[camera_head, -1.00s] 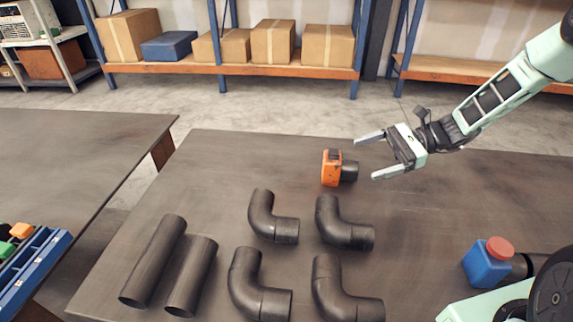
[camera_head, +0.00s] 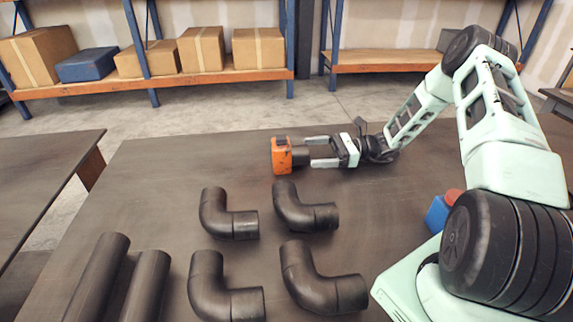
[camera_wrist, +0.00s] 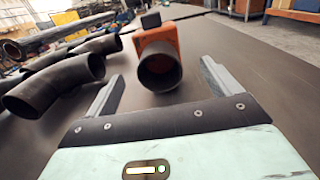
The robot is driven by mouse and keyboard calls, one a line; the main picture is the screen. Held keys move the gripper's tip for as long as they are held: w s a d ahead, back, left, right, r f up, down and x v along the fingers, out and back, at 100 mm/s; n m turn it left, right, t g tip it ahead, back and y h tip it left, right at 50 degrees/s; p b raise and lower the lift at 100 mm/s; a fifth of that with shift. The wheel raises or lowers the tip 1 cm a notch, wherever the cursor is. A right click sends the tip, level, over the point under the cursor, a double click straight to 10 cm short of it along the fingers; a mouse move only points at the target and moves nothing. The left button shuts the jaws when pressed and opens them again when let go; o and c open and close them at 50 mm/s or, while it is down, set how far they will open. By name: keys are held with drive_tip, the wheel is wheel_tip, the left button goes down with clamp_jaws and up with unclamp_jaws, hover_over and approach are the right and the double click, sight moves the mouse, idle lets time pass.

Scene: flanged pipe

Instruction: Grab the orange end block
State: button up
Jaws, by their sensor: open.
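The orange end block (camera_head: 281,156) sits on the dark table, with a short black pipe stub (camera_head: 300,156) pointing right toward my gripper. My gripper (camera_head: 307,151) is open and level, just right of the block. In the head view its fingertips reach beside the stub. In the wrist view the block (camera_wrist: 157,40) stands ahead, its round black stub (camera_wrist: 160,72) facing the camera between the two open fingers (camera_wrist: 160,85). Gaps show between the stub and both fingers, and nothing is held.
Several black pipe elbows (camera_head: 305,208) lie on the table in front of the block. Two straight black pipes (camera_head: 95,275) lie at the front left. A blue block with a red cap (camera_head: 437,214) is partly hidden behind my arm. The table (camera_head: 180,165) left of the orange block is clear.

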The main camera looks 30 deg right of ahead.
sight(292, 152)
drive_tip(key=x, duration=0.7)
drive_tip(key=shift+a, duration=0.2)
drive_tip(key=c, duration=1.7)
drive_tip(key=shift+r, duration=0.2)
clamp_jaws()
